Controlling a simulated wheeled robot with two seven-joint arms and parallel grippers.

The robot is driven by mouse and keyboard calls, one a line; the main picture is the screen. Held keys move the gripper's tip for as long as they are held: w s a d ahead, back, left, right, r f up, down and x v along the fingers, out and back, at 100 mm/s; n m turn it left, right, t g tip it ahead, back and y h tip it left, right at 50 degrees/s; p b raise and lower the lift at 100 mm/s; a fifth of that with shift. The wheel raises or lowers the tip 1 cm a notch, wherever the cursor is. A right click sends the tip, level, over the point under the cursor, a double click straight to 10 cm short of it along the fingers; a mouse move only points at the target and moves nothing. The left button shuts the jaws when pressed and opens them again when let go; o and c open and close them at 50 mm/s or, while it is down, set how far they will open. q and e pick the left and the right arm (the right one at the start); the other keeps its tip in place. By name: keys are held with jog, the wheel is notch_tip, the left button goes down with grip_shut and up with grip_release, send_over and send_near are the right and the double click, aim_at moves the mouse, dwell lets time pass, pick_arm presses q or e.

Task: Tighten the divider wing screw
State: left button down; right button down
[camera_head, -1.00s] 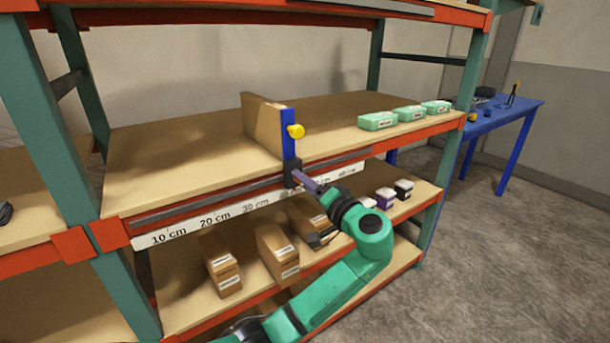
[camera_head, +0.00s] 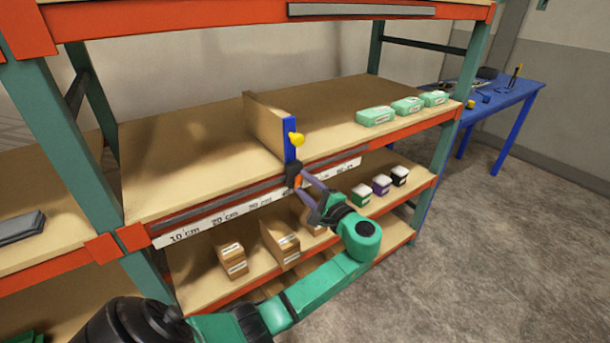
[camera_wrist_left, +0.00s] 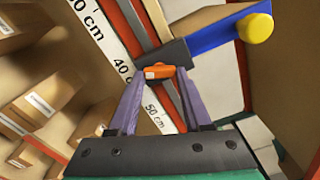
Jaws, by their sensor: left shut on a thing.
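The divider (camera_head: 264,125) is a wooden panel standing on the middle shelf, with a blue front post (camera_head: 290,140) and a yellow knob (camera_head: 296,139). A black clamp block at the foot of the post sits on the shelf's front rail. The orange wing screw (camera_wrist_left: 159,71) projects from this block. My left gripper (camera_head: 300,181) is in front of the block, and its purple fingers are shut on the wing screw. The fingertips flank the screw in the left wrist view (camera_wrist_left: 158,76). The inner screw is hidden. My right gripper is out of view.
A centimetre scale (camera_head: 215,224) runs along the shelf front. Cardboard boxes (camera_head: 280,243) and small white-topped containers (camera_head: 381,184) stand on the lower shelf. Green boxes (camera_head: 376,116) sit at the middle shelf's right. A blue table (camera_head: 508,97) stands beyond.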

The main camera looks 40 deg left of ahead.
pick_arm(q)
jog(key=m+p, duration=0.2)
jog(key=m, duration=0.1)
jog(key=shift+d+f+p, duration=0.1)
jog(key=shift+f+p, duration=0.2)
jog(key=shift+p, duration=0.1)
jog(key=c, duration=0.5)
grip_release()
jog(key=shift+o, duration=0.9)
jog(key=shift+d, duration=0.15)
jog(key=shift+r, duration=0.15)
